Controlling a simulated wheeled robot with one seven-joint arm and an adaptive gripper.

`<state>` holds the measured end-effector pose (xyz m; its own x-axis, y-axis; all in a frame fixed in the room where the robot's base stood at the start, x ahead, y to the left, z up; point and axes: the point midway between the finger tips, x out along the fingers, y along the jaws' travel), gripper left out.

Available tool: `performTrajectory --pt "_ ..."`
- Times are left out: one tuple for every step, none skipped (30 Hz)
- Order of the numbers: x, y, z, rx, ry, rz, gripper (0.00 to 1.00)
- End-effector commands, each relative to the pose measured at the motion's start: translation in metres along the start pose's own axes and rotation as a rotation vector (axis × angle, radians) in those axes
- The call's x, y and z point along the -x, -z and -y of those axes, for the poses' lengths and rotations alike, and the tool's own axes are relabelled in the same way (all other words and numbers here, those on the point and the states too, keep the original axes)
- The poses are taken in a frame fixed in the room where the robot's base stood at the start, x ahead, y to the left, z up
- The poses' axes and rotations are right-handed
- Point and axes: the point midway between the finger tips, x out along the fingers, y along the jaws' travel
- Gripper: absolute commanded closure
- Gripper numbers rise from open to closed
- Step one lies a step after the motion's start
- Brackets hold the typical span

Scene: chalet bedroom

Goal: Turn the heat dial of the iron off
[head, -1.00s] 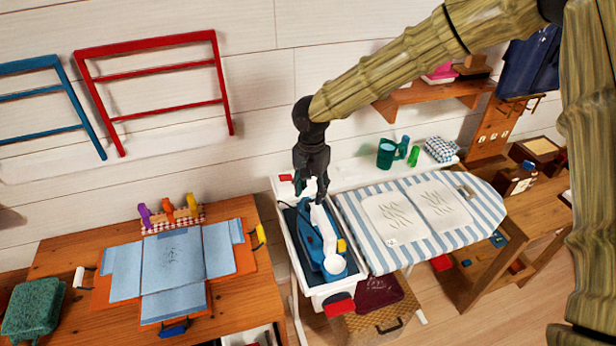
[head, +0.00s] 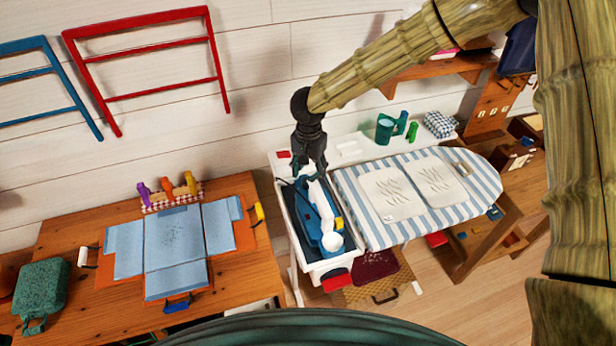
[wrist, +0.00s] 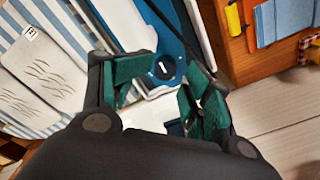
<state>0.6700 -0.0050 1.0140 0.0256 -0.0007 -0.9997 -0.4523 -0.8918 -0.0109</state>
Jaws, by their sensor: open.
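The blue and white iron (head: 318,212) lies in the dark-lined tray (head: 328,268) at the left end of the ironing board. In the wrist view, a round dark blue dial (wrist: 161,69) with a short white mark shows on the iron's blue body (wrist: 168,40). My gripper (head: 311,172) points down over the back end of the iron. In the wrist view, my gripper (wrist: 163,92) is open and empty, with its green fingers on either side of the dial's near edge. I cannot tell whether a fingertip touches the iron.
The striped ironing board (head: 345,190) with pale folded cloths (head: 392,195) extends right. A wooden table (head: 70,240) with blue cloth panels (head: 172,240) is at left. The wall is close behind the iron.

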Motion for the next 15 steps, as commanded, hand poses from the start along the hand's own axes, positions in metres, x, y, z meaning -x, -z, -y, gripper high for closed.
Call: performTrajectory --pt "-0.011 0.003 0.003 -0.001 -0.001 0.008 0.58" --pt "-0.015 0.005 0.005 -0.001 -0.002 0.009 0.58" --pt "-0.021 0.007 0.005 0.0 -0.003 0.011 0.58" --pt "-0.024 0.008 0.006 0.0 -0.003 0.012 0.58" --pt "-0.027 0.008 0.006 0.0 -0.003 0.012 0.58" --pt "-0.031 0.008 0.006 0.0 -0.004 0.013 0.58" --pt "-0.033 0.008 0.006 0.0 -0.004 0.012 0.58" --pt "-0.035 0.008 0.005 0.0 -0.003 0.011 0.58" --pt "-0.037 0.006 0.004 -0.002 -0.003 0.01 0.58" --pt "-0.038 0.006 0.003 -0.001 -0.002 0.008 0.58" --pt "-0.039 0.004 0.002 -0.002 -0.001 0.007 0.58" --pt "-0.04 0.002 0.001 -0.003 0.0 0.005 0.58" --pt "-0.041 0.001 0.0 -0.002 0.001 0.003 0.58" --pt "-0.042 0.0 -0.001 -0.002 0.002 0.002 0.58" --pt "-0.043 -0.001 -0.002 -0.002 0.003 0.001 0.58"
